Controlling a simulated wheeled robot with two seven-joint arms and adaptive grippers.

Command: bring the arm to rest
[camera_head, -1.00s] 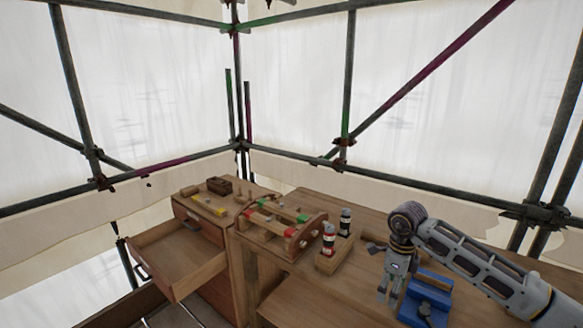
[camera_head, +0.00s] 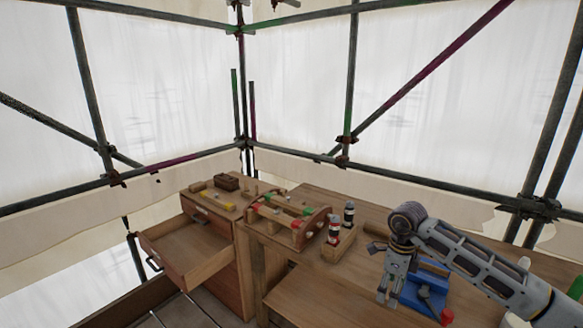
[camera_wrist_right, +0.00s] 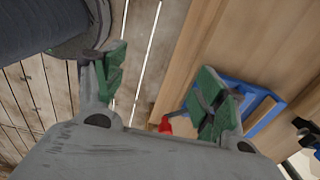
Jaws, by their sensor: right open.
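The blue block (camera_wrist_right: 262,122) and a red part (camera_wrist_right: 166,125) show behind and beside the right finger. Planks and a bench edge lie below the gap. My left gripper is not in either view.
An open, empty drawer (camera_head: 185,252) juts out at the left. Scaffold poles (camera_head: 90,90) and white sheeting surround the place.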

